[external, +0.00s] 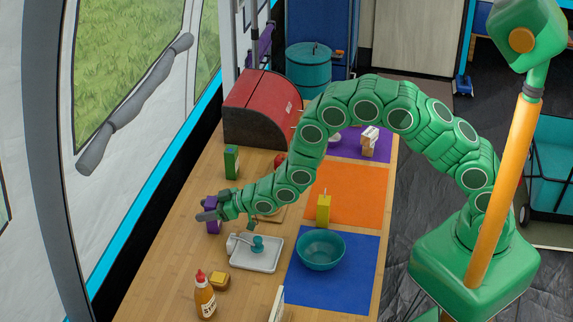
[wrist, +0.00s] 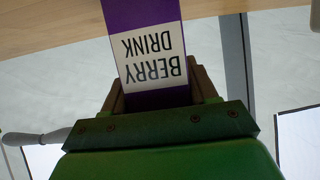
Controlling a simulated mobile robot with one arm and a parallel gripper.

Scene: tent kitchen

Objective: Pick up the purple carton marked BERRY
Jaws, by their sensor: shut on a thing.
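The purple carton (external: 212,226) stands near the left edge of the wooden table in the external view, partly hidden by my gripper (external: 205,207). In the wrist view the purple carton (wrist: 148,50) shows a white label reading BERRY DRINK, upside down in the picture. My gripper (wrist: 157,88) is shut on the carton, one finger on each side of it. I cannot tell whether the carton's base touches the table.
A green carton (external: 231,162) and a red bread box (external: 262,110) stand farther back. A white tray (external: 240,262), yellow carton (external: 323,209), teal bowl (external: 320,250) and sauce bottle (external: 204,296) are nearby. Orange (external: 358,190) and blue (external: 358,270) mats lie at the right.

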